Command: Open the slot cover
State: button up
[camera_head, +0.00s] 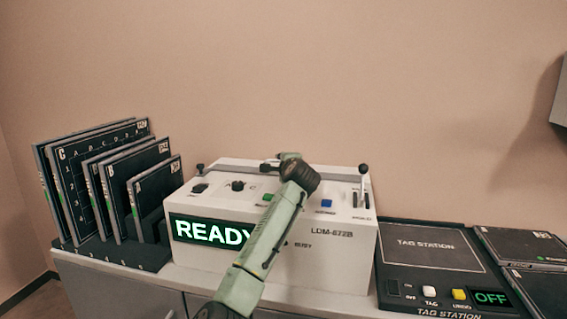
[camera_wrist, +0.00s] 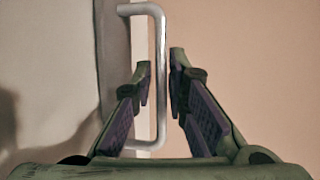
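A white machine (camera_head: 300,265) with a lit READY display stands on the counter. In the wrist view, a pale D-shaped bar handle (camera_wrist: 160,75) is fixed to the edge of a light panel (camera_wrist: 114,60). My gripper (camera_wrist: 160,70) is open, with one finger on each side of the handle's bar. A gap shows between the bar and each finger. In the head view my arm crosses in front of the machine and ends over its top, hiding part of the top. I cannot clearly make out the slot cover or the fingers there.
A rack (camera_head: 110,250) of several dark cassettes stands left of the machine. A small lever (camera_head: 363,185) rises at its top right. A tag station (camera_head: 425,255) showing OFF lies to the right, with dark flat panels (camera_head: 520,247) beside it. The wall is close behind.

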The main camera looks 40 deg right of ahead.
grip_shut()
dwell(0.4)
jog(key=shift+d, duration=0.1)
